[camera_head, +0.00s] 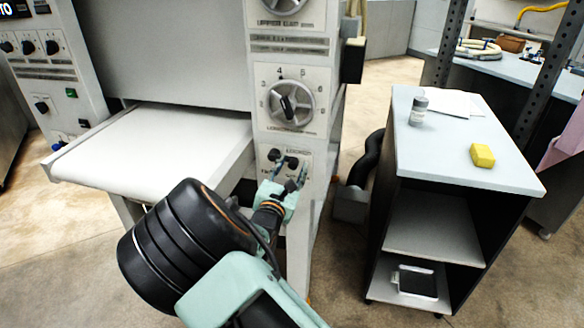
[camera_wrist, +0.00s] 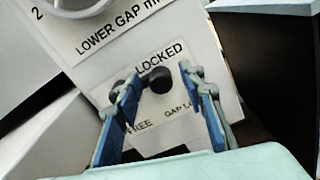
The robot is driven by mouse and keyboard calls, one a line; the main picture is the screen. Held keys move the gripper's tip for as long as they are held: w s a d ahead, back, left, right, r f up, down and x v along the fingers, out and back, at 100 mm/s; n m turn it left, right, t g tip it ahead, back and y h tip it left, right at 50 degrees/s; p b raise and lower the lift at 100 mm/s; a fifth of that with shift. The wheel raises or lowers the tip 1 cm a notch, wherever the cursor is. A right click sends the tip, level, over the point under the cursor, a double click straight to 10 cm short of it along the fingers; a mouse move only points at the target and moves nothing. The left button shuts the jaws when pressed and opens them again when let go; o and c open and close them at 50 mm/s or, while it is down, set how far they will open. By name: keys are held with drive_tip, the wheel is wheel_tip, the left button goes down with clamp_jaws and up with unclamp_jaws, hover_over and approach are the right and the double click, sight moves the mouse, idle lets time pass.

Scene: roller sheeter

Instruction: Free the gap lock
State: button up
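The gap lock is a pale panel (camera_wrist: 165,125) below the lower gap dial, marked LOCKED at the top, FREE at lower left and GAP LOCK at lower right. In the head view the black lock parts (camera_head: 273,155) show on the machine's front post. My gripper (camera_head: 290,172) is in front of this panel. In the wrist view my gripper (camera_wrist: 158,82) is open, its blue fingers either side of the knob; I cannot tell whether they touch.
The lower gap dial (camera_head: 287,105) is just above the lock. A white conveyor bed (camera_head: 150,150) extends left of the post. At right stands a cart (camera_head: 450,135) with a small jar (camera_head: 418,110) and a yellow block (camera_head: 482,155). Floor shows between post and cart.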

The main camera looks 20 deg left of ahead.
clamp_jaws()
idle(0.5)
drive_tip(key=a+f+m+b, duration=0.3)
drive_tip(key=f+m+b, duration=0.3)
drive_tip(key=m+b, duration=0.6)
drive_tip(key=b, duration=0.9)
drive_tip(key=shift+s+f+b, duration=0.15)
drive_tip(key=shift+b, duration=0.2)
drive_tip(key=shift+a, duration=0.15)
